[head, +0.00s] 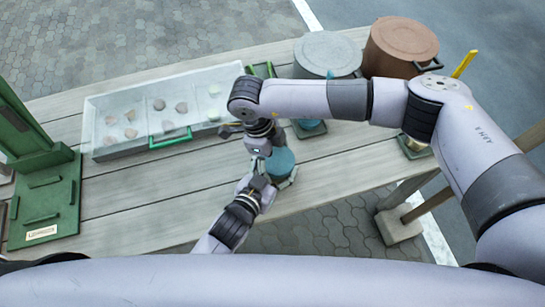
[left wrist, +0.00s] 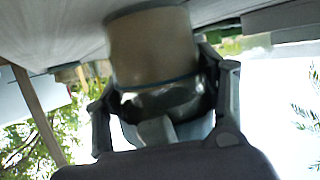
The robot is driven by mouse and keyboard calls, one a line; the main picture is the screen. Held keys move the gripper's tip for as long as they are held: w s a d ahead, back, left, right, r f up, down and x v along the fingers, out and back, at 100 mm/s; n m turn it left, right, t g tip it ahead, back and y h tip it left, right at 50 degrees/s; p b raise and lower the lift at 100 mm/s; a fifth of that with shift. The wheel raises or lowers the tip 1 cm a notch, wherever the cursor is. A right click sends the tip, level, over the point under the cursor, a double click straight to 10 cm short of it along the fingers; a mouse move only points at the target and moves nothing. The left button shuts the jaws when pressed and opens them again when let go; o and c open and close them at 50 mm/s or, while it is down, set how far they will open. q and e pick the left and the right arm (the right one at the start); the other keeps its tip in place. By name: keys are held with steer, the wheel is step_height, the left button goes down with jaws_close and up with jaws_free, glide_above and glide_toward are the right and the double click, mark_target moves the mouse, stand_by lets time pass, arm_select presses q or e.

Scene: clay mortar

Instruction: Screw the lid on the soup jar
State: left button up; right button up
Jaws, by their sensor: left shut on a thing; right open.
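The soup jar shows in the left wrist view as a tan-filled round body (left wrist: 155,45) with a clear glassy band, between my left gripper's fingers (left wrist: 165,110). In the head view my left gripper (head: 272,184) is shut around the jar near the table's front edge. A round teal top, seemingly the lid (head: 281,162), shows there; I cannot tell how it sits on the jar. My right gripper (head: 259,142) is open, close above and beside the teal top. My right arm and gripper hide part of it.
A clear tray (head: 110,104) with several small pieces and a green handle stands left on the wooden table (head: 165,207). A green stand (head: 50,200) is at far left. A grey pot (head: 327,52) and brown pot (head: 402,42) stand at the back right. The front left boards are clear.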

steer(key=shift+r, duration=0.1)
stand_by(0.3)
steer(key=shift+v, duration=2)
steer(key=shift+c, duration=0.2)
steer(key=c, duration=1.1)
steer(key=shift+s, duration=0.1)
steer(key=c, duration=0.4)
steer(key=shift+s, duration=0.1)
steer(key=shift+f, duration=0.2)
